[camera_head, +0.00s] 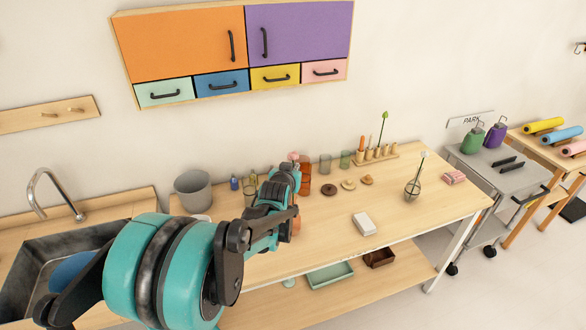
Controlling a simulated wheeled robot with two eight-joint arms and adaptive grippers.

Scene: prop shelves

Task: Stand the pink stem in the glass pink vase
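My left arm reaches in from the lower left, and its gripper (288,178) is over the table among small glass items. The wrist hides the fingertips, so I cannot tell if it is open or shut. A small pink thing (294,156) shows just above the gripper; I cannot tell if it is the pink stem or whether it is held. A reddish glass vessel (305,172) stands right behind the gripper; I cannot tell if it is the pink vase. A rounded glass vase (412,189) at the right holds a thin stem with a pale head (422,155). My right gripper is not in view.
A wooden rack (375,158) with pegs and a green-tipped stem stands at the back. Clear (326,162) and green (345,159) glasses stand beside it. A white block (364,224) lies at the front. A grey bucket (193,190) is at the left. The table's front right is clear.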

